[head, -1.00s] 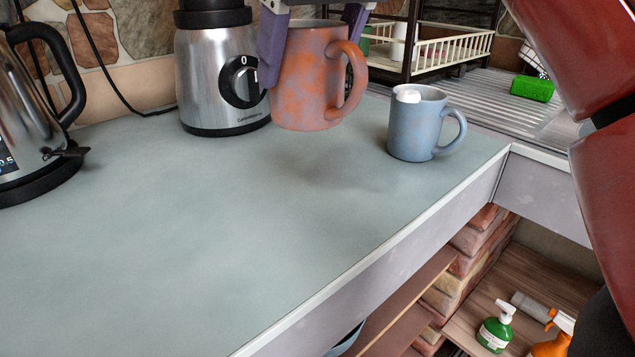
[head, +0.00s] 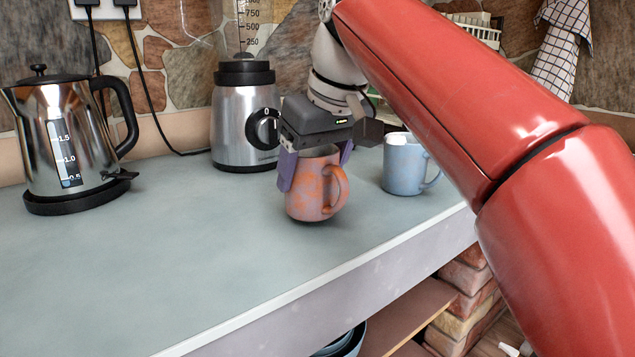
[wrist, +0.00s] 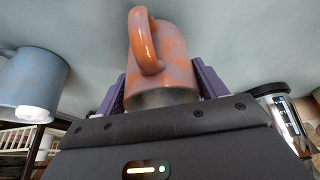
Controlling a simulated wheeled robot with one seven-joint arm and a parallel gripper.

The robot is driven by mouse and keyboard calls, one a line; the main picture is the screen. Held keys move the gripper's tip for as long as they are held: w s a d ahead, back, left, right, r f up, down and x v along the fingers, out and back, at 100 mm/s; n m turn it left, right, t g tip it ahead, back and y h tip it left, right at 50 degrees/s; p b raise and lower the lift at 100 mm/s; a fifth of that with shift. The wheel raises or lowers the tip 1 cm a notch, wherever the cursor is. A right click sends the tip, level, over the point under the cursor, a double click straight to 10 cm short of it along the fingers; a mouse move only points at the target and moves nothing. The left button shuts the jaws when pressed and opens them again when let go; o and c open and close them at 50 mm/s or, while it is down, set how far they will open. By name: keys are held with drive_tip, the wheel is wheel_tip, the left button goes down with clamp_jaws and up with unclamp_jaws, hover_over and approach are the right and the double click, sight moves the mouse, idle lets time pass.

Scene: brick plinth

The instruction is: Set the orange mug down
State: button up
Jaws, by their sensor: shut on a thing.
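The orange mug (head: 313,187), mottled with grey-purple, is upright between the purple fingers of my gripper (head: 314,172). The gripper comes from above and is shut on the mug. The mug's handle points right in the head view. Its base is at or just above the grey-blue counter (head: 200,250), with a dark shadow under it; I cannot tell whether it touches. In the wrist view the mug (wrist: 165,60) sits between both fingers (wrist: 160,85), its handle facing the camera.
A blue mug (head: 403,168) stands close on the right. A blender (head: 240,130) stands behind, and a kettle (head: 65,140) at the left. The counter's front edge (head: 330,275) runs diagonally in front. The counter left of the orange mug is clear.

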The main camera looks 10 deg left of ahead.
drive_tip(key=shift+f, duration=0.35)
drive_tip(key=shift+f, duration=0.1)
drive_tip(key=shift+f, duration=0.15)
drive_tip(key=o, duration=1.2)
drive_tip(key=shift+c, duration=0.2)
drive_tip(key=shift+f+b, duration=0.15)
drive_tip(key=shift+b, duration=0.4)
